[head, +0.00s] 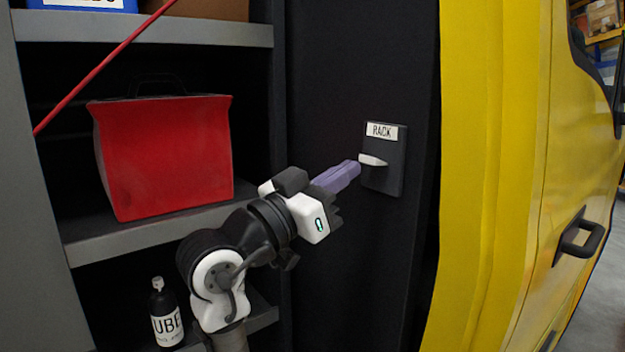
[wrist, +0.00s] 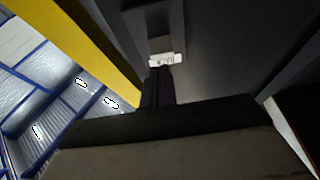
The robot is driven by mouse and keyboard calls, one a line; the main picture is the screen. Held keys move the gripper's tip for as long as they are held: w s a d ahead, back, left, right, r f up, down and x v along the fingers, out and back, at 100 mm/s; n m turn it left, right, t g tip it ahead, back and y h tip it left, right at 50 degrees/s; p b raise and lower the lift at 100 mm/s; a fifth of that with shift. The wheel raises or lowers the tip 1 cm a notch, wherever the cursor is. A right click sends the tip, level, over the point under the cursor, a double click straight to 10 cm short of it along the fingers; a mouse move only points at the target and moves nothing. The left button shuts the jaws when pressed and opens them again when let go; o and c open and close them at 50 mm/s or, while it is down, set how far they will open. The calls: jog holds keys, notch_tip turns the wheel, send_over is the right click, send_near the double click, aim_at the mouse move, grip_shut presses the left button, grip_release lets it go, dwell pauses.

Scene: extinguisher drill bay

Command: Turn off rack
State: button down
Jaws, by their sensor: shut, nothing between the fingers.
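The rack switch is a dark plate (head: 385,180) labelled "RACK" on a dark upright panel. Its white lever (head: 372,160) sticks out below the label. The lever also shows in the wrist view (wrist: 166,60), just past the fingertips. My gripper (head: 355,167) has purple fingers, shut and empty. It points right at the switch, with the tips just left of the lever. I cannot tell whether the tips touch it. In the wrist view the dark fingers (wrist: 158,85) partly overlap the view toward the plate.
A shelf unit stands on the left with a red box (head: 165,155) on its middle shelf. A dark bottle (head: 166,315) stands on the lower shelf. A red rod (head: 105,65) crosses the upper left. A yellow vehicle body (head: 495,170) with a door handle (head: 580,238) stands right of the panel.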

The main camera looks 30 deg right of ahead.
aim_at(374, 179)
jog(key=d, duration=0.1)
jog(key=d+f, duration=0.1)
jog(key=d+p, duration=0.1)
jog(key=d, duration=0.1)
jog(key=shift+w+f, duration=0.1)
jog(key=shift+f, duration=0.2)
jog(key=shift+f, duration=0.1)
jog(key=b, duration=0.2)
jog(key=f+h+b, duration=0.1)
jog(key=shift+d+f+b, duration=0.15)
jog(key=shift+d+b, duration=0.15)
jog(key=shift+b, duration=0.05)
jog(key=shift+r+p, duration=0.45)
jog(key=shift+p, duration=0.05)
jog(key=shift+a, duration=0.1)
